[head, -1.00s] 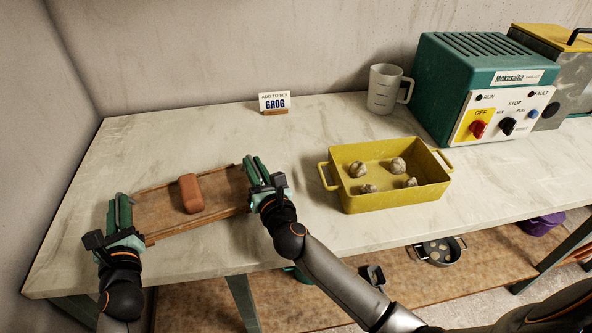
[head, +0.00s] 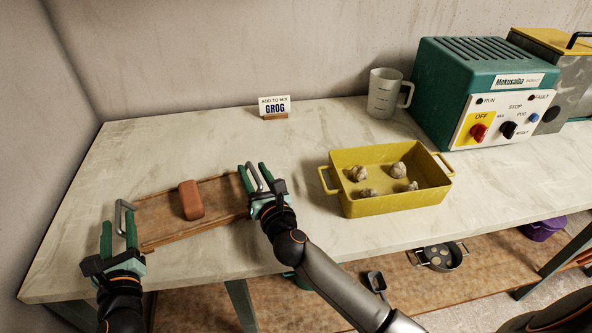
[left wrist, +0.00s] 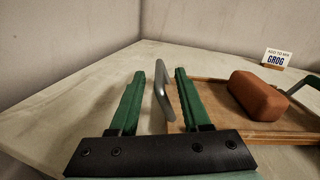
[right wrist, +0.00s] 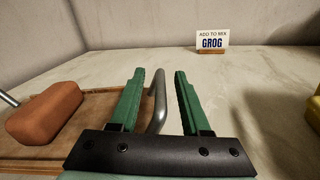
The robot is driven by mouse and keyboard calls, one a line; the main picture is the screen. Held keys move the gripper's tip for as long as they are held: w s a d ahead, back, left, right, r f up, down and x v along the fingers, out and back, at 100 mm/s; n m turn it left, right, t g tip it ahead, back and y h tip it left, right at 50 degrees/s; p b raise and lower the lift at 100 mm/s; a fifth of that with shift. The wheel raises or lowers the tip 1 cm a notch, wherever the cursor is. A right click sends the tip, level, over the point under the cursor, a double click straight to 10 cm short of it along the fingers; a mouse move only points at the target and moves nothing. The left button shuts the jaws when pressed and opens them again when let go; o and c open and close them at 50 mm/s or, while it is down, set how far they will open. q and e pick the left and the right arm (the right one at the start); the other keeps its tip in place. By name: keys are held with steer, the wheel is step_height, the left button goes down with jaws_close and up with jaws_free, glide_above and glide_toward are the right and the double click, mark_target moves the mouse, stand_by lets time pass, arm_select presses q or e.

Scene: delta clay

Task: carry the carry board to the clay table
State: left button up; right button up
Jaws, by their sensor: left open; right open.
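The carry board (head: 160,232) is a brown wooden tray with a grey metal handle at each end. It lies flat on the pale table (head: 330,240), bearing a reddish clay block (head: 190,200). My left gripper (head: 119,230) is open at the left handle (head: 122,206); in the left wrist view that handle (left wrist: 160,90) stands between the spread fingers. My right gripper (head: 257,180) is open at the right handle (head: 252,174); in the right wrist view this handle (right wrist: 159,100) is between the fingers, nearer the left one. Neither gripper is closed on a handle.
A yellow tub (head: 380,205) with several greyish lumps stands right of the board. A GROG sign (head: 274,107), a clear jug (head: 385,95) and a green machine (head: 470,90) are behind. A wall is at left. A lower shelf (head: 200,305) shows beneath.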

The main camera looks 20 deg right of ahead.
arm_select(q)
steer(key=s, duration=0.8)
steer(key=shift+s, duration=0.2)
arm_select(e)
steer(key=s, duration=1.2)
